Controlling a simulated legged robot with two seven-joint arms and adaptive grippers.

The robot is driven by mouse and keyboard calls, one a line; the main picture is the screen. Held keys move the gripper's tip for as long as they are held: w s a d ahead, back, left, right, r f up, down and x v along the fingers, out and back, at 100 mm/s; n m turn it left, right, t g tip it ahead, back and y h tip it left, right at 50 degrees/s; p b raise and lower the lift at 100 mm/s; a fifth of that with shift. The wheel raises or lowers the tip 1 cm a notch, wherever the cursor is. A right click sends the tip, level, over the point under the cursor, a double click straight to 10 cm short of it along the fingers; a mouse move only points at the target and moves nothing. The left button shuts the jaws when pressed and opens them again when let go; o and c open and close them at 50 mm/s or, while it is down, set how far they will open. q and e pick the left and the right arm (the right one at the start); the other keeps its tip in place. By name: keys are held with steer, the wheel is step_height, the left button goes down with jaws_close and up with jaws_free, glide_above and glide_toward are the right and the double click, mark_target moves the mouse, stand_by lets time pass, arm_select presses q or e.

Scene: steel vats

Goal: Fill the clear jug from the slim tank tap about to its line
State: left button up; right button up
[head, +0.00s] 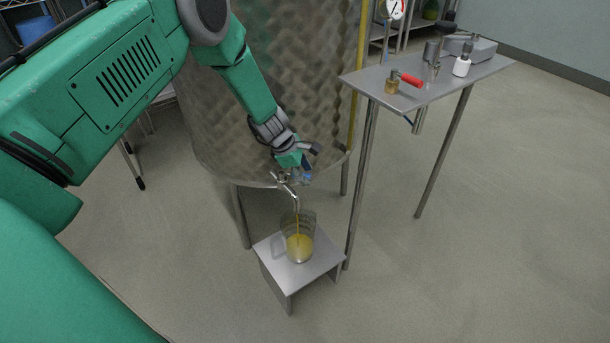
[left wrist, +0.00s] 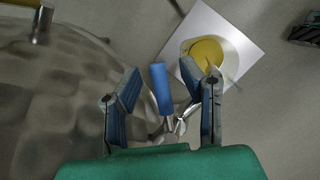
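The slim tank (head: 270,75) is a tall dimpled steel vat on legs. Its tap (head: 290,186) sits low on the front, and a thin yellow stream runs from the spout. The clear jug (head: 307,222) stands upright below and holds yellow liquid in its lower part; I cannot make out its line. In the left wrist view the jug (left wrist: 205,52) shows its yellow contents beyond the tap. My left gripper (head: 303,168) is at the tap. Its fingers (left wrist: 160,78) are spread on both sides of the blue tap handle (left wrist: 161,90), with gaps visible. My right gripper is out of view.
The jug stands on a low steel stool (head: 275,255). A steel side table (head: 440,85) at right carries a red-handled brass fitting (head: 393,84), a white bottle (head: 461,67) and a grey device (head: 470,45). The floor at front right is clear.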

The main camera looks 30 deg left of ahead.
arm_select(q)
steer(key=shift+a+f, duration=0.1)
steer(key=shift+a, duration=0.15)
steer(key=shift+a+f, duration=0.15)
steer(key=shift+a, duration=0.2)
jaws_close()
steer(key=shift+w+d+r+n+p, duration=0.1)
steer(key=shift+r+n+p, duration=0.1)
steer(key=shift+n+p, duration=0.25)
steer(key=w+n+y+p, duration=0.1)
steer(key=n, duration=0.1)
steer(key=w+a+n+p, duration=0.1)
steer(key=n+p, duration=0.1)
steer(key=shift+w+a+n+t+y, duration=0.15)
steer(key=shift+n+t+y, duration=0.1)
steer(key=shift+t+y, duration=0.15)
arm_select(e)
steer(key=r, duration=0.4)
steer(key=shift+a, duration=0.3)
arm_select(q)
jaws_free()
